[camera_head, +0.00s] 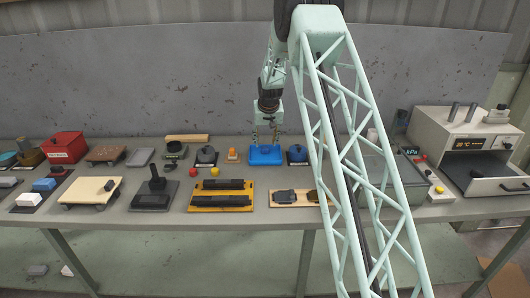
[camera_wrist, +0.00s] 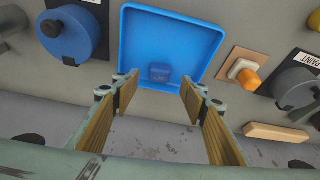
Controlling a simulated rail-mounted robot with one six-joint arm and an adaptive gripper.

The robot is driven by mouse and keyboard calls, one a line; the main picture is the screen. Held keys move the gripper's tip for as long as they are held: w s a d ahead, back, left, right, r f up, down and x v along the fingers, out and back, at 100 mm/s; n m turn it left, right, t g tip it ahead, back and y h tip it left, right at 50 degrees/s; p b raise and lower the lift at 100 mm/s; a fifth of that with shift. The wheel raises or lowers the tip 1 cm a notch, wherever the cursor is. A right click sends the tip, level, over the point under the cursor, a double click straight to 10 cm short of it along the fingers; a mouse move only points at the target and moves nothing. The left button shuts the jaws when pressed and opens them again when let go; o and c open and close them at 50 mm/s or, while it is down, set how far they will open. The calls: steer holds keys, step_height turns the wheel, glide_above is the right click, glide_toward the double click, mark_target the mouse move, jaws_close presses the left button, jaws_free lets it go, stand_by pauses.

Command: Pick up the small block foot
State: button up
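A small dark-blue block (camera_wrist: 159,72) lies in the blue tray (camera_wrist: 205,22), close to one wall; it is the likeliest small block foot, though the frames do not confirm its name. The blue tray (camera_head: 265,161) also shows in the head view, where the block cannot be made out. My gripper (camera_head: 266,136) hangs above the tray, pointing down. In the wrist view my gripper (camera_wrist: 158,95) is open and empty, its tan-padded fingers wide apart. The block appears between and beyond the fingertips, apart from both.
A wooden bar (camera_head: 187,138) lies farther left, and a yellow-based rack (camera_head: 222,205) stands in front. An oven-like box (camera_head: 470,150) stands at far right. Some bare bench shows between things.

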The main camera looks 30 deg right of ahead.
mark_target(265, 148)
steer(key=shift+w+f, duration=0.1)
steer(key=shift+f, duration=0.15)
steer(key=shift+b+x, duration=0.5)
steer(key=shift+x, duration=1.95)
steer(key=shift+c, duration=0.5)
steer(key=c, duration=0.8)
